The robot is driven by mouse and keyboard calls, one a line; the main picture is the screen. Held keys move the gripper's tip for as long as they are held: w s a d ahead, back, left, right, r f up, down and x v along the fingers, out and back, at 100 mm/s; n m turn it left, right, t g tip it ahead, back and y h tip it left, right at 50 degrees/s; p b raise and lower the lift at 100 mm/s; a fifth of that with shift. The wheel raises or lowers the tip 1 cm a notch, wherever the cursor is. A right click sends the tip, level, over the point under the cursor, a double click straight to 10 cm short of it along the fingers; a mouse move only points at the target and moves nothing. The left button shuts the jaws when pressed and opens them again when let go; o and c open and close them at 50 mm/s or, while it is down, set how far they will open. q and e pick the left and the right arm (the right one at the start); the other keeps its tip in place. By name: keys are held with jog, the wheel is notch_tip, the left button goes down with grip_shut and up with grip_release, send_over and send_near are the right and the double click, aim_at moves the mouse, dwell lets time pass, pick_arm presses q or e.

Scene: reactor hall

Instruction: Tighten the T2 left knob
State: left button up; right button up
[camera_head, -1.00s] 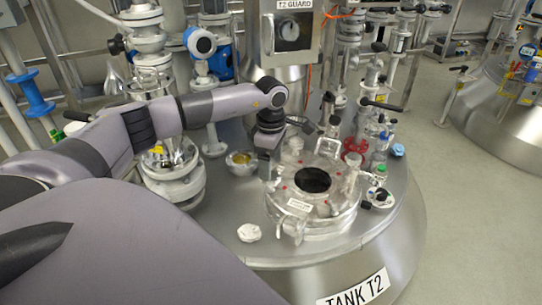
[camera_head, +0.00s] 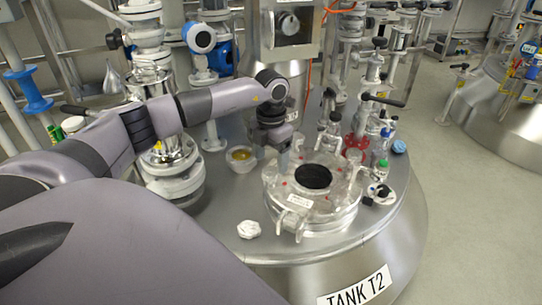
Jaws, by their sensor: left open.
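The tank T2 top (camera_head: 225,205) carries a round, clear-looking hatch lid (camera_head: 335,205) with a dark central opening (camera_head: 313,177). Clamps and knobs stand around its rim, including a front one (camera_head: 296,222). I cannot tell surely which is the left knob; the lid's left rear edge is partly behind my gripper. My left gripper (camera_head: 275,158) points down, open, at that left rear edge. I see nothing held, and whether it touches a knob is unclear. My right gripper is out of view.
A white lobed cap (camera_head: 249,229) lies on the tank's front left. A small bowl (camera_head: 240,157) stands left of my gripper. Red fittings (camera_head: 355,146), bottles (camera_head: 380,168) and valve pipes crowd the right and back. The tank's front surface is mostly clear.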

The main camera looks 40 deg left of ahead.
aim_at(271, 171)
pick_arm(q)
jog(key=shift+f+n+b, duration=0.1)
jog(key=shift+n+b, duration=0.2)
jog(key=shift+n, duration=0.9)
jog(key=shift+r+n+p, duration=0.35)
jog(key=shift+n+p, duration=0.75)
jog(key=n+p, duration=0.2)
jog(key=n, duration=0.1)
jog(key=shift+n+p, duration=0.3)
jog(key=n+p, duration=0.3)
jog(key=n, duration=0.1)
jog(key=shift+n, duration=0.3)
notch_tip(271, 171, down, 5)
jog(key=b, duration=0.2)
jog(key=shift+f+b, duration=0.2)
jog(key=shift+b, duration=0.2)
jog(key=shift+f+b, duration=0.35)
jog(key=shift+f, duration=0.25)
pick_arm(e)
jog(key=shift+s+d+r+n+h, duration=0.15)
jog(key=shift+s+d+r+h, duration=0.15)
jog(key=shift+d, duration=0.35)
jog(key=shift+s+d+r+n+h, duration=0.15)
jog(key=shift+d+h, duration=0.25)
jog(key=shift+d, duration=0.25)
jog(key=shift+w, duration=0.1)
